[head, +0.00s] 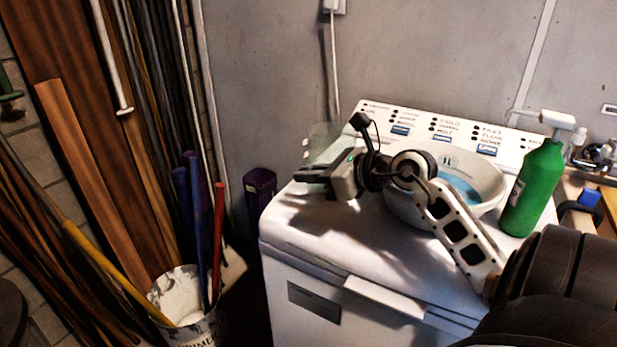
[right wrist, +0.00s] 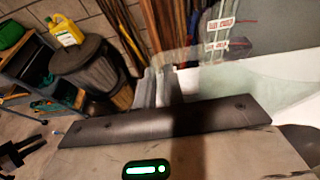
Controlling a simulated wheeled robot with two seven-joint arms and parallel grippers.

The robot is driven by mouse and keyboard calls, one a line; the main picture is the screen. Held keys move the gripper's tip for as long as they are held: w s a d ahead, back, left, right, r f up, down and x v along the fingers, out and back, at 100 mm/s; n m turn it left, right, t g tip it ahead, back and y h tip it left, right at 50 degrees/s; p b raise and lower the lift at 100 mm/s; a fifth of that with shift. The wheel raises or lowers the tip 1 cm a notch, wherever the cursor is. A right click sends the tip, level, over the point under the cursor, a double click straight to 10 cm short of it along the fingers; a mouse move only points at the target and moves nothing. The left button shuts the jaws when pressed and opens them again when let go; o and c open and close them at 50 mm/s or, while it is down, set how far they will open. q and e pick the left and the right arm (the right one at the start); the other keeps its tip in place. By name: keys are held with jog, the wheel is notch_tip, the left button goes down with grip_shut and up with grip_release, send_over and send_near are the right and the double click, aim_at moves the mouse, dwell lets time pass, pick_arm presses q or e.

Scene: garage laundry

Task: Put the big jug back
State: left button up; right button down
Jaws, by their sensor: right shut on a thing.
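The big jug (head: 323,139) is a pale green see-through vessel at the back left of the white washing machine's top (head: 300,225). My right gripper (head: 318,172) is shut on it, reaching in from the right across the machine. The gripper and arm hide much of the jug, so I cannot tell whether its base touches the machine. In the right wrist view, the gripper's fingers (right wrist: 158,88) are close together, and the clear jug (right wrist: 210,65) lies beside and behind them. My left gripper does not show in the head view.
A white bowl with blue liquid (head: 482,172) and a green pump bottle (head: 535,190) stand on the machine, close to my right arm. A bucket (head: 190,300) with poles stands on the floor at left. A dark bin (right wrist: 92,75) and a yellow bottle (right wrist: 66,30) show in the wrist view.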

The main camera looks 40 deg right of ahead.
jog(key=shift+f, duration=0.25)
jog(key=c, duration=1.5)
grip_release()
jog(key=shift+r, duration=0.1)
jog(key=shift+r, duration=0.2)
jog(key=shift+s, duration=0.25)
jog(key=b+v, duration=0.2)
jog(key=v, duration=0.9)
jog(key=shift+s, duration=0.15)
jog(key=shift+d+r, duration=0.1)
